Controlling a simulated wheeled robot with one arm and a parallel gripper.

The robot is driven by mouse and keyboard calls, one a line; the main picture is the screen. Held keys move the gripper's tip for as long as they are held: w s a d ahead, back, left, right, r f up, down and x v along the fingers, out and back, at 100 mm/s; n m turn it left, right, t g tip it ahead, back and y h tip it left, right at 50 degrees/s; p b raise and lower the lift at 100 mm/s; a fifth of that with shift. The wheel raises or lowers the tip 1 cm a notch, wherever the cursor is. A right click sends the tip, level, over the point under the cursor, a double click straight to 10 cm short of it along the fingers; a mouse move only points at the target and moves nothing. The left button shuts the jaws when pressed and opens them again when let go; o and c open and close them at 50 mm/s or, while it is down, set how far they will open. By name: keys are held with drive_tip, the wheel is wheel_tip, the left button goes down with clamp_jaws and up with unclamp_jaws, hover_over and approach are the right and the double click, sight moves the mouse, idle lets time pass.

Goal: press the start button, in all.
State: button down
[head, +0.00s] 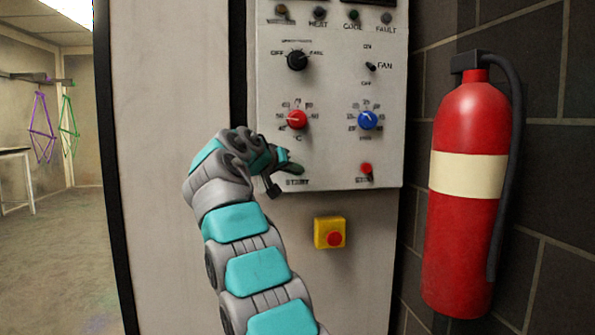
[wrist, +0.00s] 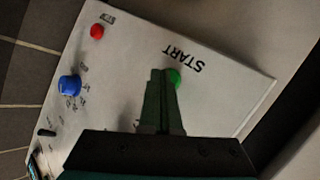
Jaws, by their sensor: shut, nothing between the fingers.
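The control panel (head: 335,150) is a pale box on the booth front. Its green start button (wrist: 174,77) shows in the wrist view beside the START label, right at the tips of my gripper (wrist: 165,72). In the head view my gripper (head: 275,188) is in front of the panel's lower left, over the START label (head: 296,183), and hides most of the button. My gripper is shut and empty. I cannot tell whether its tips touch the button.
On the panel are a red stop button (head: 366,168), a red knob (head: 297,120), a blue knob (head: 367,120) and a black selector (head: 297,60). Below is a yellow box with a red button (head: 330,233). A fire extinguisher (head: 468,190) hangs at right.

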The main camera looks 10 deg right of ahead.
drive_tip(key=shift+s+f, duration=0.1)
idle(0.3)
drive_tip(key=shift+s+b, duration=0.8)
drive_tip(key=shift+b, duration=0.15)
drive_tip(key=shift+s, duration=0.1)
drive_tip(key=shift+s+b, duration=2.1)
drive_tip(key=shift+s, duration=0.3)
